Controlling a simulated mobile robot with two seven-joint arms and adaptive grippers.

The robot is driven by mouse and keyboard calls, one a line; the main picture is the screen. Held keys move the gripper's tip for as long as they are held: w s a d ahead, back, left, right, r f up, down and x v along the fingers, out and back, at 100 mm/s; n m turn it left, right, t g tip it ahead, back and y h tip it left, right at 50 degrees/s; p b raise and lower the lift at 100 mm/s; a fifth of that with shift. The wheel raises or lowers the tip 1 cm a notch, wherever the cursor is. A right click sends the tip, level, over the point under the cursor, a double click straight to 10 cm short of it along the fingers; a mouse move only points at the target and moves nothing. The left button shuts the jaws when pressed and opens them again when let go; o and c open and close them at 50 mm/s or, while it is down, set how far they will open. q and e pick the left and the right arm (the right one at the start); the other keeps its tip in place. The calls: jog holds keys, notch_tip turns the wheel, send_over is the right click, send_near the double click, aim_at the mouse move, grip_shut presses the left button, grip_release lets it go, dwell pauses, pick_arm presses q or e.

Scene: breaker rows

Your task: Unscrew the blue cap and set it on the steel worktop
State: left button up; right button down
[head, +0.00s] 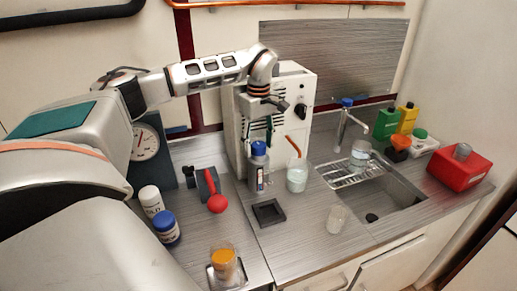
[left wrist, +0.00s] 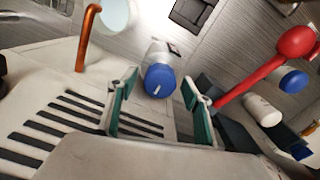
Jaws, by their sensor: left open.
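A bottle (head: 256,180) with a blue cap (head: 258,148) stands upright on the steel worktop (head: 285,235), in front of a white machine. The cap sits on the bottle. In the left wrist view the blue cap (left wrist: 159,79) shows end-on, between the lines of my two fingers. My left gripper (head: 268,122) is open and empty, above and close to the cap in the head view. Its teal-padded fingers (left wrist: 158,92) are spread apart in the left wrist view, with no clear contact on the cap. My right gripper is not in view.
The white machine (head: 308,88) stands right behind the bottle. Bare worktop lies in front.

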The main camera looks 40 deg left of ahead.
pick_arm(q)
jog(key=c, duration=1.1)
jog(key=shift+o, duration=0.2)
jog(key=n, duration=0.8)
jog(key=shift+n, duration=0.3)
jog(key=n, duration=0.4)
jog(key=shift+n, duration=0.4)
jog(key=n, duration=0.3)
jog(key=shift+n, duration=0.4)
jog(key=o, duration=0.9)
jog(key=shift+o, duration=0.2)
